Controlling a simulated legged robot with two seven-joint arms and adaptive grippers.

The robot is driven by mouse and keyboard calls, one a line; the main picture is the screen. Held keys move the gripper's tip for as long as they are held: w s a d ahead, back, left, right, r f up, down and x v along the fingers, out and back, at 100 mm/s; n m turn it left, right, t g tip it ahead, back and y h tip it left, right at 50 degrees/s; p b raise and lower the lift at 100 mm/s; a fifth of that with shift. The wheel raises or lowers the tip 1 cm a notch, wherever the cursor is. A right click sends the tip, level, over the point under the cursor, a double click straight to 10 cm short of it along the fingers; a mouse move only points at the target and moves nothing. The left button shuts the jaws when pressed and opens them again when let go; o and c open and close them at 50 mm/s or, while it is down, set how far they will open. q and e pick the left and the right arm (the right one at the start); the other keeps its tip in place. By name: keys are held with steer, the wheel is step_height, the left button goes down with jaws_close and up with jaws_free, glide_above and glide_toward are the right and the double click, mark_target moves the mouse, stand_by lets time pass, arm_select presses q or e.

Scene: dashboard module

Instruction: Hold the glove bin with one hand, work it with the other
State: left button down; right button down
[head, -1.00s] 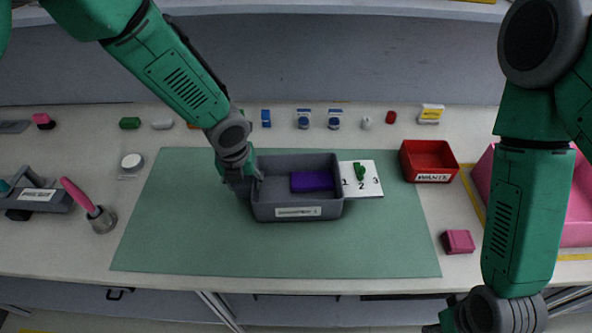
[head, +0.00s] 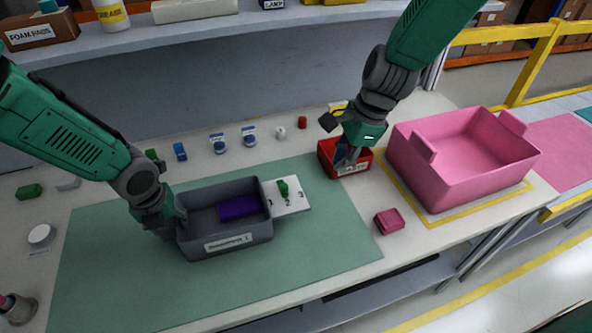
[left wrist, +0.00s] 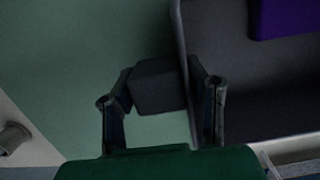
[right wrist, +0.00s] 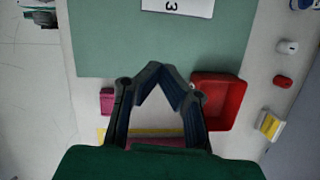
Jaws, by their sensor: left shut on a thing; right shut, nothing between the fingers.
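The grey bin (head: 258,228), with a printed label on its front, stands on the green mat. A purple block (head: 238,208) lies inside it. A white card (head: 297,202) marked with numbers sits at its right side, with a green lever-like piece (head: 283,187) on it. My left gripper (head: 178,222) is shut on the bin's left side; in the left wrist view (left wrist: 160,85) a dark block-like part of the bin is between its fingers. My right gripper (head: 346,158) is shut and empty above the red waste bin (head: 352,171); its fingertips meet in the right wrist view (right wrist: 165,72).
A large pink bin (head: 440,180) stands on the right inside yellow tape. A small pink block (head: 389,221) lies in front of it. Several small items line the back, including a blue one (head: 180,151). The mat's front (head: 220,290) is clear.

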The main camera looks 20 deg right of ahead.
mark_target(283, 185)
step_height(283, 185, up, 4)
steer(key=w+f+m, duration=0.1)
steer(key=w+m, duration=0.1)
steer(key=shift+y, duration=0.4)
steer(key=w+a+f, duration=0.1)
steer(key=a+f, duration=0.4)
steer(key=w+a+f, duration=0.1)
steer(key=a+f, duration=0.1)
steer(key=f, duration=0.1)
steer(key=shift+w+a+f, duration=0.15)
steer(key=shift+w+f, duration=0.1)
steer(key=shift+w, duration=0.05)
steer(key=shift+w+a, duration=0.1)
steer(key=shift+a, duration=0.3)
steer(key=shift+s+a+m+t+h, duration=0.2)
steer(key=shift+a+m+t, duration=0.15)
steer(key=shift+m, duration=0.5)
steer(key=shift+s+a+m+t+h, duration=0.15)
steer(key=shift+a+m+t, duration=0.2)
steer(key=shift+m, duration=0.5)
steer(key=shift+w+d, duration=0.15)
steer(key=shift+d, duration=0.05)
